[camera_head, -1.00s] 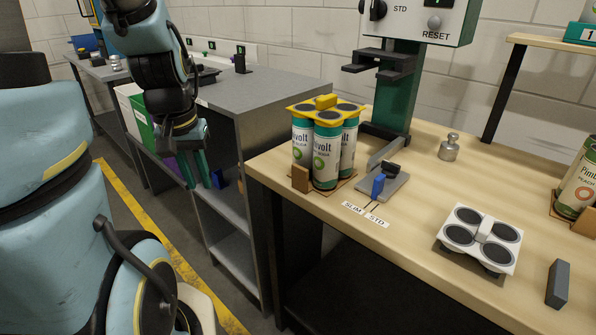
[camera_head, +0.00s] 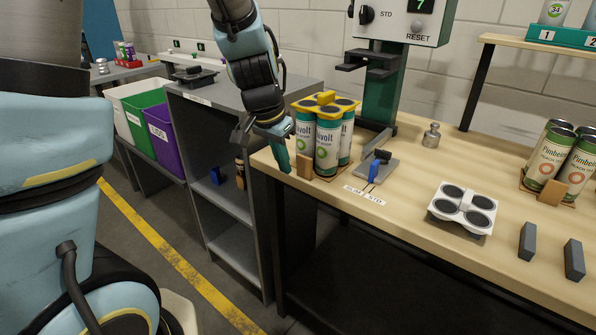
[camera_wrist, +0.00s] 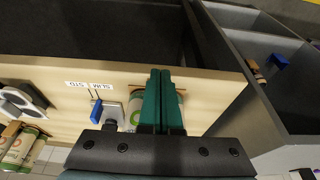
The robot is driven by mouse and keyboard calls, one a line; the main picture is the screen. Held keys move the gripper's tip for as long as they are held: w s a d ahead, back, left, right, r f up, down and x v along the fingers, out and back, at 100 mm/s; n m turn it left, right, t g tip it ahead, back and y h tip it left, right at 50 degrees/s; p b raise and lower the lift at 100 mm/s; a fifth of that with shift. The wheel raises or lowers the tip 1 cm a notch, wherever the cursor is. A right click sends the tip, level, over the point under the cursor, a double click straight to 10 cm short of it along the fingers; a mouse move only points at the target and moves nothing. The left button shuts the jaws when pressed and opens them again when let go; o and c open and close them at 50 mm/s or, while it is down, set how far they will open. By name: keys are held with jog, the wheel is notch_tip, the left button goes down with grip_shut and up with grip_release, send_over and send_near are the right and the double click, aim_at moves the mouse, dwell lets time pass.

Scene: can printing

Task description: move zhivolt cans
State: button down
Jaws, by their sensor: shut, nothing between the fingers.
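Several white and green cans (camera_head: 327,148), lettered "ivolt" where readable, stand grouped upright near the left end of the wooden bench. A yellow four-lobed holder (camera_head: 325,101) sits over their tops. My gripper (camera_head: 282,158) is just left of the cans, pointing down, with its green fingers together and empty. In the wrist view my gripper (camera_wrist: 158,75) is shut, over the bench's edge, and hides most of the cans; part of one can (camera_wrist: 136,112) shows beside the fingers. I cannot tell whether the fingers touch the cans.
A blue-handled fixture (camera_head: 376,170) and a green press (camera_head: 395,90) stand right of the cans. A grey shelf unit (camera_head: 240,100) stands left.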

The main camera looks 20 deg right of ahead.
aim_at(302, 180)
jog(key=shift+w+d+f+p, duration=0.3)
jog(key=shift+w+d+f, duration=0.15)
jog(key=shift+d+f, duration=0.35)
jog(key=shift+w+d+f+p, duration=0.3)
jog(key=shift+w+d+f, duration=0.15)
jog(key=shift+d+f, duration=0.4)
jog(key=shift+w+d+f+p, duration=0.3)
jog(key=shift+w+d+f, duration=0.15)
jog(key=shift+d+f, duration=0.35)
